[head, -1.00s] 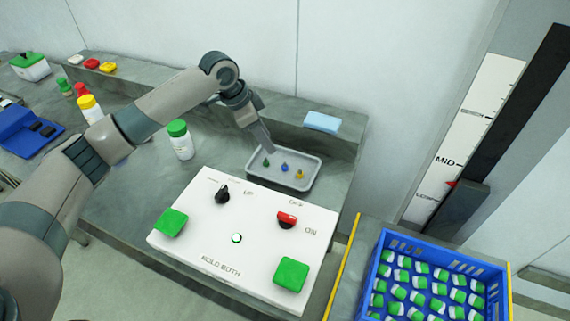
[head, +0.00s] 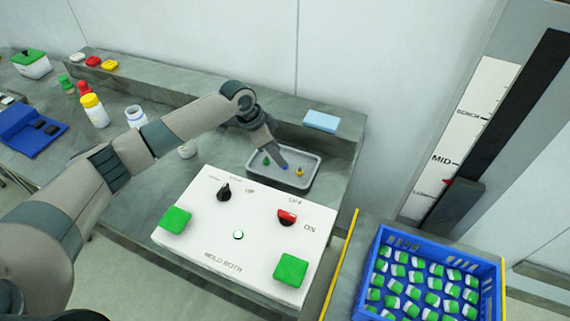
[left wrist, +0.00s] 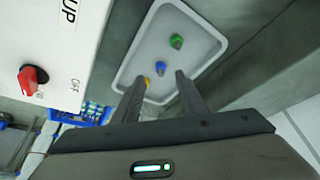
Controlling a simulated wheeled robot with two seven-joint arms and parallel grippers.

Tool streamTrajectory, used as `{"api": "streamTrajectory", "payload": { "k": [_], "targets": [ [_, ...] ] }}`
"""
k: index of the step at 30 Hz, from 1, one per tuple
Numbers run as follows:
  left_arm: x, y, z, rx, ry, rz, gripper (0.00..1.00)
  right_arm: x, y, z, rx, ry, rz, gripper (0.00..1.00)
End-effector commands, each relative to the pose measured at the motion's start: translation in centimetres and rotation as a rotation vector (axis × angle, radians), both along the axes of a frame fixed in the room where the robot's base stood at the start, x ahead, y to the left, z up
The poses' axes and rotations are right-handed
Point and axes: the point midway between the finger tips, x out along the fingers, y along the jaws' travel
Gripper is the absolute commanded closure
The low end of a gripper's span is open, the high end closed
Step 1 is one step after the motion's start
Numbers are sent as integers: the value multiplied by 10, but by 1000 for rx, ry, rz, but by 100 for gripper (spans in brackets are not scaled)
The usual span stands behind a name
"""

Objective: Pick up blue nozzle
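The blue nozzle (left wrist: 160,68) stands in a grey tray (left wrist: 205,22) between a green nozzle (left wrist: 177,41) and a yellow nozzle (left wrist: 147,82). In the head view the blue nozzle (head: 285,166) is partly hidden by my left gripper (head: 281,160), which reaches down over the tray. In the left wrist view my left gripper (left wrist: 160,82) is open, its two fingers apart with the blue nozzle showing just beyond the gap between the tips. The yellow nozzle is close to the left fingertip. My right gripper is not in view.
A white control panel (head: 232,262) with green buttons and a red switch stands in front of the tray. A raised ledge with a light blue block (head: 320,121) runs behind it. A blue crate (head: 437,248) of green-topped bottles is at right.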

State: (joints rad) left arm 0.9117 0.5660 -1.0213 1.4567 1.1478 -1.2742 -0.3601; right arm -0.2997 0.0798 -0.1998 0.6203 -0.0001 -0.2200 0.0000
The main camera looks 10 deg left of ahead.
Motion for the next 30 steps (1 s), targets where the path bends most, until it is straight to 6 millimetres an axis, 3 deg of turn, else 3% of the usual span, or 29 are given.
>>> {"api": "streamTrajectory", "payload": {
  "k": [7,14,29,30],
  "targets": [
    [5,-7,-20,2,3,0,61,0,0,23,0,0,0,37],
    [9,-14,-42,0,2,1,61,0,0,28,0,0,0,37],
    [10,-14,-44,1,0,0,61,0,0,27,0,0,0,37],
    [10,-14,-44,1,0,0,68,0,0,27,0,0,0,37]
  ]
}}
